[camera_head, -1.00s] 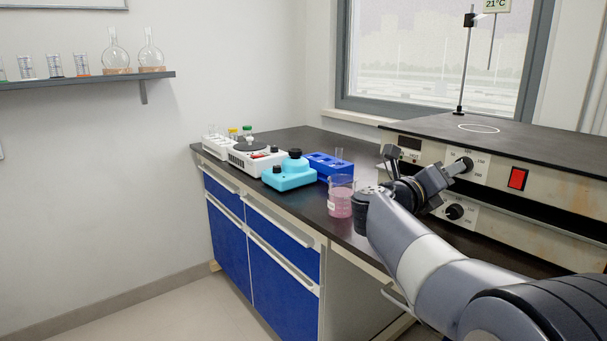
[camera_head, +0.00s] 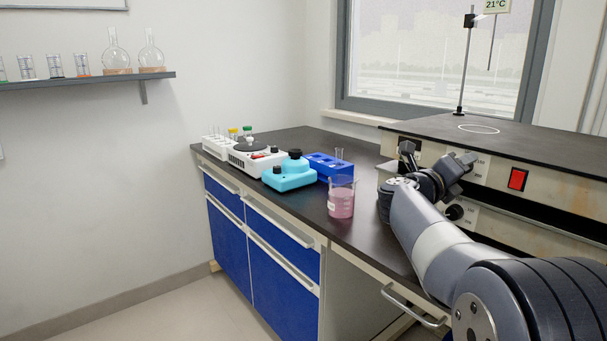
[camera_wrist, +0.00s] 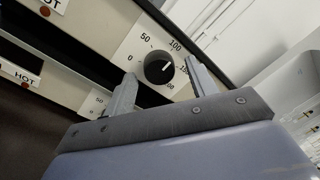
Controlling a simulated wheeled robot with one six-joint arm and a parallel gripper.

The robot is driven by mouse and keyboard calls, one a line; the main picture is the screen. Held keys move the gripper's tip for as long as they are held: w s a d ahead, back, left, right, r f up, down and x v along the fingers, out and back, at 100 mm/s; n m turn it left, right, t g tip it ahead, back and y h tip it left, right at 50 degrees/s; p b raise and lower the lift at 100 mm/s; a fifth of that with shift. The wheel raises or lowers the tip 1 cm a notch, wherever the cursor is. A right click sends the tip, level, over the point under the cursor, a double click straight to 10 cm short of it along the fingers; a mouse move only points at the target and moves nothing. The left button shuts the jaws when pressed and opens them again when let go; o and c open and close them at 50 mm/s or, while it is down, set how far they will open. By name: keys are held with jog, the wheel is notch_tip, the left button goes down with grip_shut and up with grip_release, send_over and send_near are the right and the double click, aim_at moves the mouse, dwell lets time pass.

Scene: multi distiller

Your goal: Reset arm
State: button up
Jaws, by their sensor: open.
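My gripper (camera_head: 437,162) is in front of the heater unit on the right of the bench, above the bench top. In the wrist view my gripper (camera_wrist: 158,88) shows two fingers spread apart with nothing between them. A black dial (camera_wrist: 158,67) with numbers around it shows beyond the fingers. My arm reaches in from the lower right and hides part of the heater's front.
A beaker of pink liquid (camera_head: 341,202) stands on the bench (camera_head: 358,234) left of my arm. Behind it are a blue rack (camera_head: 325,167), a turquoise device (camera_head: 289,177) and a white stirrer (camera_head: 254,158). The heater unit (camera_head: 500,200) has a red switch (camera_head: 517,179).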

jog(key=n+p, duration=0.3)
jog(key=n, duration=0.4)
jog(key=n+y+p, duration=0.1)
jog(key=n+p, duration=0.2)
jog(key=n, duration=0.5)
jog(key=n+p, duration=0.3)
jog(key=n, duration=0.4)
jog(key=shift+r+t+y+p, duration=0.25)
jog(key=shift+t+y+p, duration=0.05)
